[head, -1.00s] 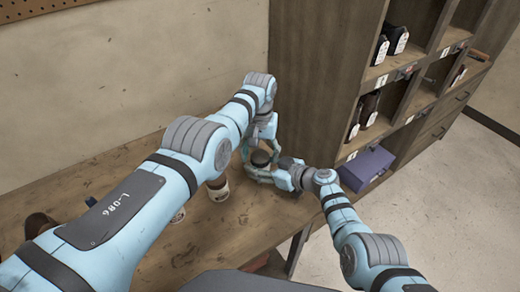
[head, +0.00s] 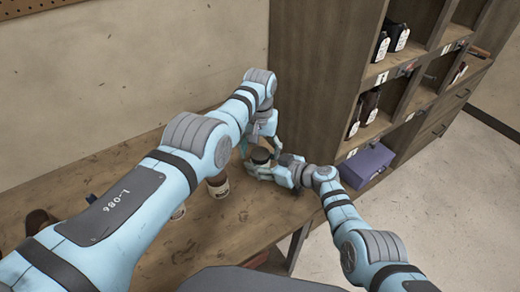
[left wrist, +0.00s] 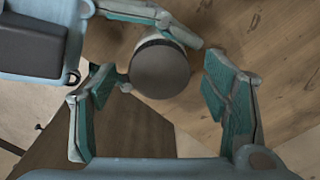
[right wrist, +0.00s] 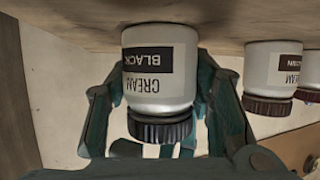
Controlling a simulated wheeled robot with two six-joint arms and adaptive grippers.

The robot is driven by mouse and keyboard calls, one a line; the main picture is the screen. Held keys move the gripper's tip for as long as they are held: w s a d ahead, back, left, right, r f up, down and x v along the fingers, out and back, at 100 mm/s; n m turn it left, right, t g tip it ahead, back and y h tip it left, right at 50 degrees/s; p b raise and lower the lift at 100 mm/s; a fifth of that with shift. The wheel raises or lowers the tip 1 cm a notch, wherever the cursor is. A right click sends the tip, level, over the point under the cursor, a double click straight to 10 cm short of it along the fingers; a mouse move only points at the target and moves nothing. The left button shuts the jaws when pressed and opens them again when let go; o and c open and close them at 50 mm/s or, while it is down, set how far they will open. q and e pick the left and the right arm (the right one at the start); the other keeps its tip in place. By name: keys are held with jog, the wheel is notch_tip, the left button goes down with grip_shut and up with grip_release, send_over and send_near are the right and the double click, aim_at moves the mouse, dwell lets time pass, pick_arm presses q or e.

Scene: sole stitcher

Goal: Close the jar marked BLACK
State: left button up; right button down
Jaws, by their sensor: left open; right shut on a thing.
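The white jar marked BLACK (right wrist: 158,80) stands on the bench and appears inverted in the right wrist view. Its dark ribbed lid (right wrist: 160,130) sits at its mouth; I cannot tell whether it is screwed tight. My right gripper (right wrist: 163,112) is shut on the jar's body from the side. My left gripper (head: 259,148) is open above the jar, pointing down. In the left wrist view the lid's round top (left wrist: 160,69) shows beyond and between the open left fingers (left wrist: 163,98). The jar's body is mostly hidden in the head view.
Another white jar (right wrist: 274,62) with a brown lid stands beside the held one, with a further jar (right wrist: 311,70) at the edge. The wooden bench (head: 215,240) is clear in front. A tall shelf unit (head: 318,70) rises right behind the grippers.

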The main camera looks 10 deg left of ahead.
pick_arm(q)
notch_tip(320, 180, up, 12)
dwell(0.5)
pick_arm(e)
jog(key=c, duration=0.7)
grip_release()
jog(key=v, duration=1.2)
